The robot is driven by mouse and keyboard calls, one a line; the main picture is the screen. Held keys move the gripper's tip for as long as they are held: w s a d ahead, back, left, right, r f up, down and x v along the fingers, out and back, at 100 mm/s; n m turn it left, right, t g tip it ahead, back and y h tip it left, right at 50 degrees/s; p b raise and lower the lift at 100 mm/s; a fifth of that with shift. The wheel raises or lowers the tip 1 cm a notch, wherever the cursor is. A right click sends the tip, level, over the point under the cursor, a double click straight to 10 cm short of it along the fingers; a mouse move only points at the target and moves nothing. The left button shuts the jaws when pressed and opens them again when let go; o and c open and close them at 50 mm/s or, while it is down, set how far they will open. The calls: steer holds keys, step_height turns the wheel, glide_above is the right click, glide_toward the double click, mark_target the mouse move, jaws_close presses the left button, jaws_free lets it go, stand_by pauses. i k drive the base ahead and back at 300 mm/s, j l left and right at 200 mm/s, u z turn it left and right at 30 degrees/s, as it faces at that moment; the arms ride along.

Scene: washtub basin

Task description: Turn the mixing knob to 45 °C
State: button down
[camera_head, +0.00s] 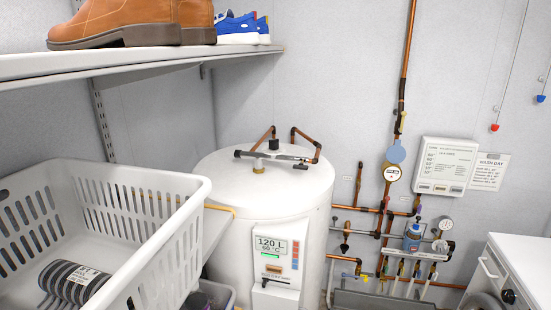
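No knob in the head view can be read as marked 45 °C. A small blue-and-white fitting (412,238) sits among the copper pipes right of the water heater and may be the mixing knob; I cannot tell. Two round gauges, an upper gauge (445,223) and a lower gauge (440,246), are beside it. The white water heater (225,240) stands in the middle, with a display (269,246) reading 120 L and 60 °C. A pipe valve (272,155) lies on its top. My gripper is not in view.
A white laundry basket (150,215) fills the lower left. A shelf (150,60) with brown boots (130,22) and blue shoes (240,28) juts out above. A white appliance (520,262) stands at the lower right. A control box (446,166) hangs on the wall.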

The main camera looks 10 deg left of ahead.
mark_target(273, 143)
steer(key=i+l+u, duration=0.15)
steer(key=i, duration=0.3)
steer(key=i+u, duration=0.15)
steer(key=i, duration=0.25)
